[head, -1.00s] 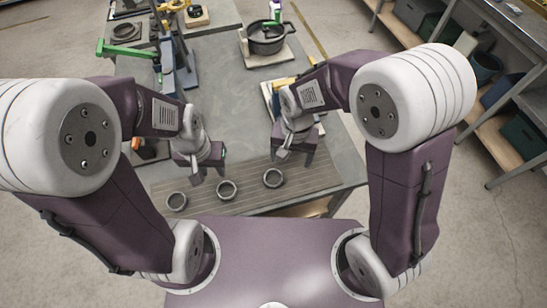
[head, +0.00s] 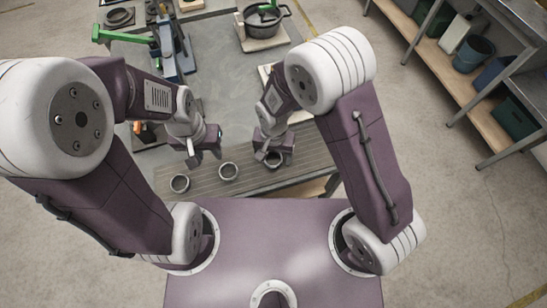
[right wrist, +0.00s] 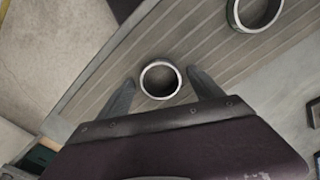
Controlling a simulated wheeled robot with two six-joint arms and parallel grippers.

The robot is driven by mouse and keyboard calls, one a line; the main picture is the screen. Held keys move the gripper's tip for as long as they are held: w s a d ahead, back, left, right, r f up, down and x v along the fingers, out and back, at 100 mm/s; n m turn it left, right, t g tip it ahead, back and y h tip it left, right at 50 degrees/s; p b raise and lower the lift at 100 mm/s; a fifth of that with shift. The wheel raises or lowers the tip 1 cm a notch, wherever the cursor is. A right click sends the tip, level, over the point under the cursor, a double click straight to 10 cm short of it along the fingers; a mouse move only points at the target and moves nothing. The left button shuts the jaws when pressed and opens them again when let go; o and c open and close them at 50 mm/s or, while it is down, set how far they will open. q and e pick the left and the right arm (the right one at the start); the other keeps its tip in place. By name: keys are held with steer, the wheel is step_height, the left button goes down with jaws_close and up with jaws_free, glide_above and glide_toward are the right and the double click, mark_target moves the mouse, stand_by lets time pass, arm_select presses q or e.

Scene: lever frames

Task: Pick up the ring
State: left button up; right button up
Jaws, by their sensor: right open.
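Three dark rings with light rims stand in a row on a grooved mat (head: 205,186): a left ring (head: 180,189), a middle ring (head: 228,178) and a right ring (head: 274,165). My right gripper (head: 271,157) is open over the right ring and partly covers it in the head view. In the right wrist view, this ring (right wrist: 160,97) lies between the two spread fingertips (right wrist: 161,77), with a gap on each side. A second ring (right wrist: 237,20) shows at the top right there. My left gripper (head: 204,158) is open and empty, above and between the left and middle rings.
A dark pot (head: 262,27) on a board stands at the back of the table. A green-handled clamp (head: 125,37) and a blue stand (head: 176,55) are at the back left. Shelves (head: 510,80) with bins are at the right. The mat lies along the table's near edge.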

steer(key=shift+w, duration=0.1)
steer(key=shift+a, duration=0.1)
steer(key=c, duration=1.5)
steer(key=shift+c, duration=0.2)
steer(key=r, duration=0.4)
steer(key=shift+s+a+r, duration=0.1)
steer(key=shift+s+r, duration=0.2)
steer(key=shift+s, duration=0.05)
steer(key=s+a+r, duration=0.2)
steer(key=s+r, duration=0.4)
steer(key=s, duration=0.4)
steer(key=shift+s+a+r+b, duration=0.25)
steer(key=shift+s+a+b, duration=0.1)
steer(key=shift+a+b, duration=0.05)
